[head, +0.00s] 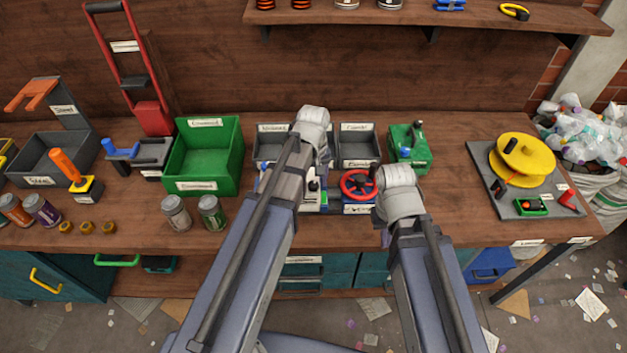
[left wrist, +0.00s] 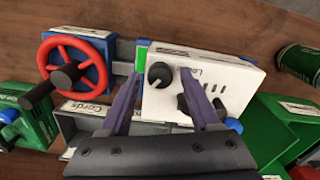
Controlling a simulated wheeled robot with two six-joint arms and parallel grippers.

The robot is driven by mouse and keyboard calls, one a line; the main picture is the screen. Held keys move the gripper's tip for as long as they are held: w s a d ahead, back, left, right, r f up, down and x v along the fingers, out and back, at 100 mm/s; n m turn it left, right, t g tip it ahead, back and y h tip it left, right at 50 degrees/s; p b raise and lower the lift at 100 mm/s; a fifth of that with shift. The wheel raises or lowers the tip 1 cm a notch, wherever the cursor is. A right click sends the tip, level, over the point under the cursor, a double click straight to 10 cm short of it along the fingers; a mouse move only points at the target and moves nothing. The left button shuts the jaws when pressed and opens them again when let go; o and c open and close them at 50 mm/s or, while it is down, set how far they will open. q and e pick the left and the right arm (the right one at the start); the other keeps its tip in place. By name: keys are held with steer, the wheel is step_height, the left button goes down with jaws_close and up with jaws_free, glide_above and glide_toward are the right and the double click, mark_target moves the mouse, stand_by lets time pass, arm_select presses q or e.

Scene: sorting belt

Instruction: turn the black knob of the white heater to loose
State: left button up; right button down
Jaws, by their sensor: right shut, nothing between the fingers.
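The white heater (left wrist: 230,85) stands under my left gripper; in the head view my left arm hides much of it. Its round black knob (left wrist: 159,75) has a small pale mark and lies between the fingertips of my left gripper (left wrist: 160,82), which is open. I cannot tell whether the fingers touch the knob. A label starting with "Lo" is partly hidden by the right-hand finger. A second black part (left wrist: 188,104) sits on the heater's face. Only a purple bit of my right gripper (head: 385,238) shows, shut and empty, at the bench's front edge.
A red wheel (head: 358,184) on a blue base stands right beside the heater. Grey bins (head: 358,163) are behind, a green bin (head: 185,188) is to the left, and a grey board (head: 540,203) with a yellow reel is to the right. Two cans stand left of the heater.

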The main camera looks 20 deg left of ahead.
mark_target(313, 184)
arm_select(q)
steer(key=shift+o, duration=0.2)
step_height(313, 184, up, 8)
steer(key=p, duration=0.8)
steer(key=shift+f, duration=0.1)
steer(key=s+d+f+m+y+b, duration=0.1)
steer(key=s+d+m, duration=0.9)
steer(key=s, duration=0.3)
steer(key=shift+s+f+b, duration=0.25)
steer(key=shift+s+b, duration=0.05)
steer(key=shift+b, duration=0.1)
stand_by(0.5)
